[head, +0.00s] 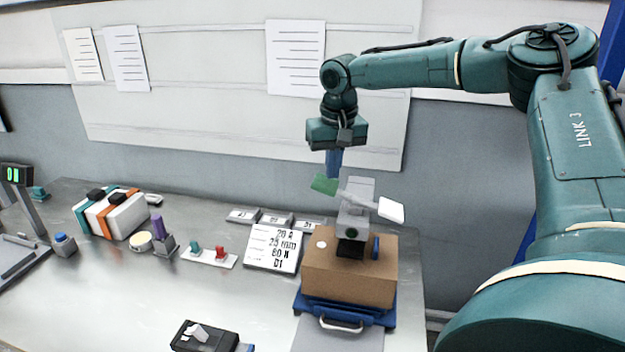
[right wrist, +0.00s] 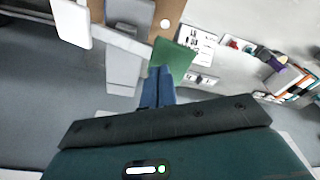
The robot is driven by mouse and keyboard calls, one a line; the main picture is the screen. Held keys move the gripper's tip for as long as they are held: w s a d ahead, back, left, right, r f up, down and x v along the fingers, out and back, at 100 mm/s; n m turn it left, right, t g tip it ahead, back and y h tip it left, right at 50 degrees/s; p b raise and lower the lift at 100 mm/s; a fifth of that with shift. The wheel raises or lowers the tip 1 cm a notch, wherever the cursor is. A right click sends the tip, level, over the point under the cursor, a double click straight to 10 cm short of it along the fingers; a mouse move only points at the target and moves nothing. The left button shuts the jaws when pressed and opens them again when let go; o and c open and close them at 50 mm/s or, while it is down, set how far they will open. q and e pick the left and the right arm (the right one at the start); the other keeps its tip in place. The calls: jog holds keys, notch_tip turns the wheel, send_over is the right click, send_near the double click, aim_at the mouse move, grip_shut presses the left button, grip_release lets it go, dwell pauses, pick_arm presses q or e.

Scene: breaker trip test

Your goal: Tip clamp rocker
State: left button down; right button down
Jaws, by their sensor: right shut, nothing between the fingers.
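The clamp rocker (head: 358,197) is a grey bar on a grey clamp body (head: 352,222). It has a green paddle (head: 324,184) at its left end and a white paddle (head: 391,210) at its right end. The green end sits higher in the head view. My right gripper (head: 333,174) points down with its blue fingers shut and empty, right by the green paddle. In the right wrist view the fingertips (right wrist: 162,72) lie beside the green paddle (right wrist: 176,60), with the white paddle (right wrist: 70,22) farther off. I cannot tell if they touch. My left gripper is not in view.
The clamp stands on a brown block (head: 340,282) over a blue base with a handle (head: 340,325). A printed card (head: 273,248) leans just left of it. A red and green switch plate (head: 209,256) and a black switch box (head: 203,337) are on the bench (head: 120,300).

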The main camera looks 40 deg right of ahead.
aim_at(333, 185)
jog(key=shift+s+f+b, duration=0.1)
jog(key=shift+f+b, duration=0.55)
jog(key=shift+f, duration=1.15)
dwell(0.7)
jog(key=shift+d+r, duration=0.1)
jog(key=shift+r, duration=0.1)
notch_tip(333, 185, up, 2)
jog(key=shift+r+p, duration=0.2)
jog(key=shift+p, duration=0.95)
jog(key=shift+r, duration=2.3)
